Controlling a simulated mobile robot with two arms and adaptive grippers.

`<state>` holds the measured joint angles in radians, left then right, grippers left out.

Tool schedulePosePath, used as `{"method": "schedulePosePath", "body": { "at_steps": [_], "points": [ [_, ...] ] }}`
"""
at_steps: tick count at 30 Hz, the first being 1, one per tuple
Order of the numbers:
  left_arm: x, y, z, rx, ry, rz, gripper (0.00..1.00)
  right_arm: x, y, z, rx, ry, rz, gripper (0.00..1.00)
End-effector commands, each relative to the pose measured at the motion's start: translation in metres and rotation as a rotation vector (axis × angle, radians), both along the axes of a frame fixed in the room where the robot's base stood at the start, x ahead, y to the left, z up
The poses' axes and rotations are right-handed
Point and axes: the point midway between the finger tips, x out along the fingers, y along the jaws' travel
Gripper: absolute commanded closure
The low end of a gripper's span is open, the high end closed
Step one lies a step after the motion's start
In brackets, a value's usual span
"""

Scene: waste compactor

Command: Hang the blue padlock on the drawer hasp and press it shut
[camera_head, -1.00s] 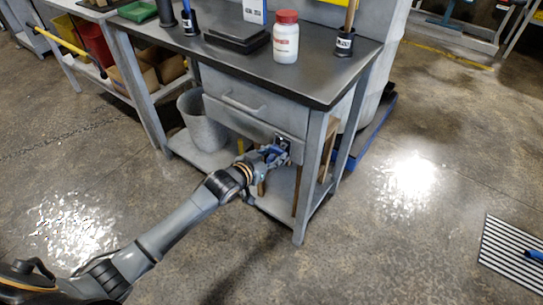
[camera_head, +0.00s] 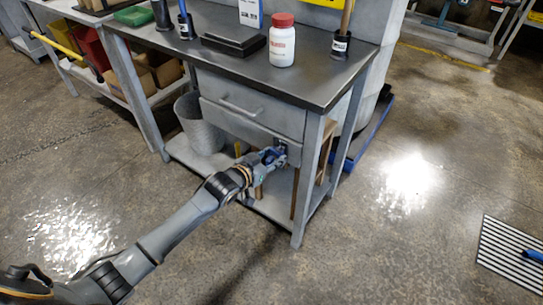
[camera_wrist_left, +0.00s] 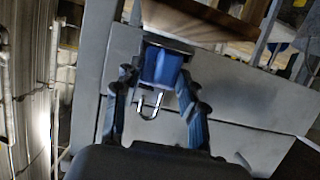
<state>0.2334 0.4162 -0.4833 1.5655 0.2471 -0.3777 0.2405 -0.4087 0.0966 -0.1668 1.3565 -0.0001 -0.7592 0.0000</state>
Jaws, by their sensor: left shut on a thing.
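The blue padlock (camera_wrist_left: 161,66) is between the fingers of my left gripper (camera_wrist_left: 158,82), which is shut on it. Its silver U-shaped shackle (camera_wrist_left: 151,104) shows on the palm side of the blue body in the left wrist view. A dark plate at the hasp (camera_wrist_left: 168,43) lies close against the padlock. In the head view my left gripper (camera_head: 271,156) is at the lower right of the drawer front (camera_head: 250,123), by the dark hasp (camera_head: 281,147). I cannot tell whether the shackle passes through the hasp. My right gripper is out of view.
The grey workbench (camera_head: 310,85) carries a white bottle with a red cap (camera_head: 282,42) and a black tray (camera_head: 234,43). A grey bucket (camera_head: 199,125) stands on its lower shelf. The bench leg (camera_head: 308,185) is close right of my gripper. Open floor lies in front.

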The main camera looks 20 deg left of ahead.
Motion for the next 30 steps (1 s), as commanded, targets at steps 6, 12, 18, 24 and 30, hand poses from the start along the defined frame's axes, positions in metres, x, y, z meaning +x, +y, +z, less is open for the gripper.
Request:
{"method": "schedulePosePath", "body": {
  "at_steps": [6,12,18,24,30],
  "points": [
    [0.0001,-0.0002,-0.0007,-0.001,-0.002,0.000,0.88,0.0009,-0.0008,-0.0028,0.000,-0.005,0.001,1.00],
    [0.0000,-0.0002,-0.0012,0.000,-0.001,0.000,0.55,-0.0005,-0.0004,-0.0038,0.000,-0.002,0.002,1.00],
    [-0.0001,-0.0003,-0.0015,0.000,0.000,0.000,0.32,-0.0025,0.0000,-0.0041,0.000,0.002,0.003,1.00],
    [-0.0004,-0.0001,-0.0025,0.001,0.002,0.000,0.36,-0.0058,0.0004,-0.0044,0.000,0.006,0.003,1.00],
    [-0.0003,-0.0001,-0.0021,0.000,0.001,0.000,0.36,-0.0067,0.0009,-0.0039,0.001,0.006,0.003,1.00]
  ]
}}
